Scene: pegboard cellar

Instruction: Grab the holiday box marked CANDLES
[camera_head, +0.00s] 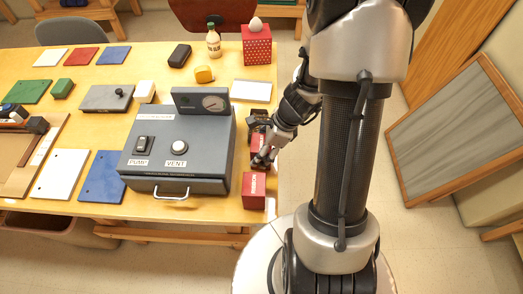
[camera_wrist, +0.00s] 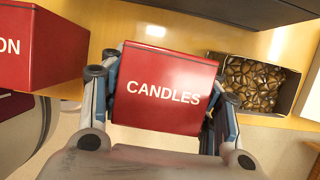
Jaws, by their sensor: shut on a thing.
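The red box marked CANDLES (camera_wrist: 165,75) fills the middle of the wrist view, its white label readable. My gripper (camera_wrist: 163,98) has one finger on each side of the box and is shut on it. In the head view my gripper (camera_head: 262,158) is at the right edge of the table and hides much of the box. Another red box (camera_wrist: 38,45), its label ending in "ON", stands to the left in the wrist view. It also shows in the head view (camera_head: 254,184), in front of my gripper at the table's edge.
An open dark tray of brown nuts or pebbles (camera_wrist: 251,86) is right of the held box. A grey control case (camera_head: 178,150) with knobs and a gauge stands close left of my gripper. A dotted red box (camera_head: 257,46) stands at the table's far right corner.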

